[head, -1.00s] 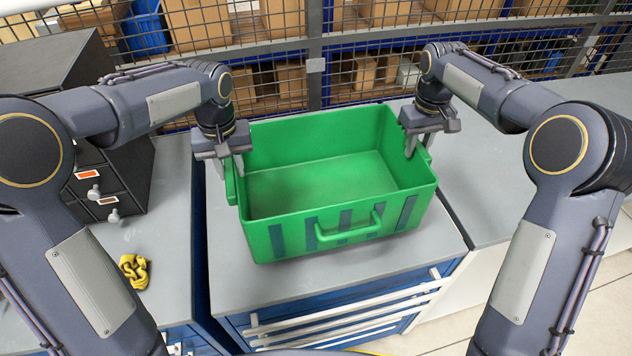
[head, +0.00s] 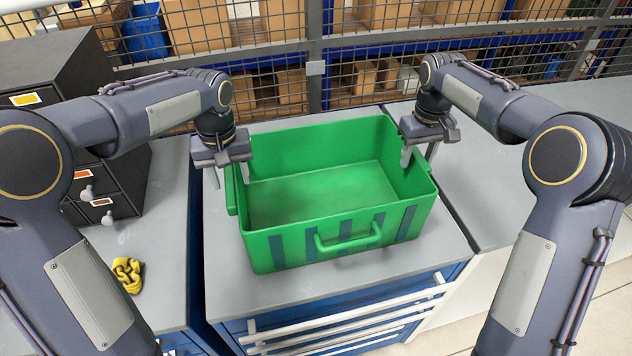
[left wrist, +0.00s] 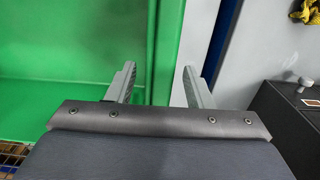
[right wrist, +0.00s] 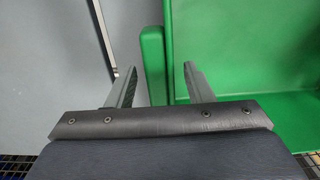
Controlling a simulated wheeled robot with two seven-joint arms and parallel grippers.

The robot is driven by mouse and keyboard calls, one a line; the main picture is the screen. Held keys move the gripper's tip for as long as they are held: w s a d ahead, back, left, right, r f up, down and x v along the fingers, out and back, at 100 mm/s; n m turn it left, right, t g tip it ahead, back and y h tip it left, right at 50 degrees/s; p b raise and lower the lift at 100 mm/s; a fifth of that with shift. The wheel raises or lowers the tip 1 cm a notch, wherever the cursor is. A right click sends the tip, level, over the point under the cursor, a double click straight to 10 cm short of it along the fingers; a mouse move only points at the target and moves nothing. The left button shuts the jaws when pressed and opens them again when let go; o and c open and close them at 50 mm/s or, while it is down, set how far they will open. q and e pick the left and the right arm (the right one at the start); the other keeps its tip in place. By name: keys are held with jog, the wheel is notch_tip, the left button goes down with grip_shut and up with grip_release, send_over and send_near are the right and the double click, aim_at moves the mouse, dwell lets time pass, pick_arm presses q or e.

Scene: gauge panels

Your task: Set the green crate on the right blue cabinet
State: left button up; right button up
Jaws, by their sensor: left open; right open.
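The green crate (head: 345,245) stands upright and looks empty on the grey top of the right blue cabinet (head: 225,285). My left gripper (head: 230,175) is open at the crate's left side. In the left wrist view the fingers (left wrist: 160,85) are on either side of the crate's green side edge (left wrist: 152,50), with gaps. My right gripper (head: 418,156) is open at the crate's right side. In the right wrist view the fingers (right wrist: 158,82) are on either side of the crate's green side handle (right wrist: 153,60), apart from it. The crate's underside is hidden.
A cabinet at the left (head: 165,235) carries a black drawer unit (head: 115,175) and a yellow bundle (head: 127,275). A grey worktop (head: 490,195) adjoins on the right. A wire mesh fence (head: 350,80) with shelved boxes stands behind. White drawer handles (head: 350,318) stick out in front.

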jog(key=shift+r, duration=0.25)
pick_arm(q)
notch_tip(320, 180, up, 12)
jog(key=shift+f, duration=0.25)
pick_arm(e)
notch_tip(320, 180, up, 12)
jog(key=shift+f, duration=0.25)
